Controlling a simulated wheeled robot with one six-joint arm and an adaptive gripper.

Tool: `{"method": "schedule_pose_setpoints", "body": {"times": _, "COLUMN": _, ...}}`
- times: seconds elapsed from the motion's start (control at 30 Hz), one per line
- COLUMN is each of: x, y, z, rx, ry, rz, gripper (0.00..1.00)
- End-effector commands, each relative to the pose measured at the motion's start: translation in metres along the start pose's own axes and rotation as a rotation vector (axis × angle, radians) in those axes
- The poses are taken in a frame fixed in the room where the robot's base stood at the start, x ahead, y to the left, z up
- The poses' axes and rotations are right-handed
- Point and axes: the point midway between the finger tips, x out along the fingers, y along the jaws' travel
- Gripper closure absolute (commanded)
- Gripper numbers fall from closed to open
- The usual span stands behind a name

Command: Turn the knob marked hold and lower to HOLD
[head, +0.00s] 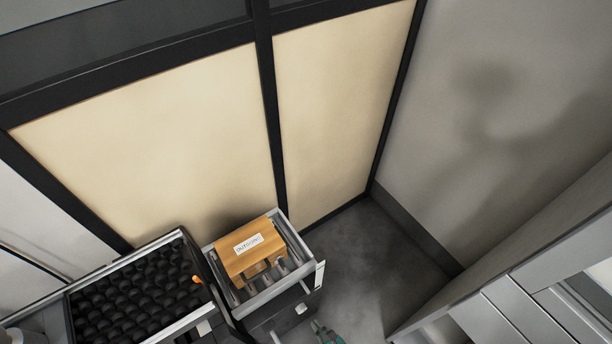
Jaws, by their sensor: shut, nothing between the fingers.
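No knob with a readable hold or lower mark shows in the head view. A small orange piece (197,279) sits at the right edge of the black-filled tray; I cannot tell what it is. I cannot make out my gripper in this view.
A tray of rounded black pieces (135,300) stands at lower left. Beside it, an open metal drawer (319,275) holds a wooden block (247,250) with a white label. Grey cabinets (530,300) stand at lower right. Bare floor (375,245) lies between. A small green object (327,334) is cut off below.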

Motion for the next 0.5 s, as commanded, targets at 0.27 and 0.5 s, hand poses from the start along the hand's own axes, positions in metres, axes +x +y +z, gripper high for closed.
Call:
{"method": "schedule_pose_setpoints", "body": {"times": 0.27, "x": 0.028, "y": 0.000, "z": 0.016, "rx": -0.001, "ry": -0.001, "rz": 0.001, "gripper": 1.00}}
{"method": "schedule_pose_setpoints", "body": {"times": 0.5, "x": 0.048, "y": 0.000, "z": 0.027, "rx": -0.001, "ry": 0.000, "rz": 0.000, "gripper": 1.00}}
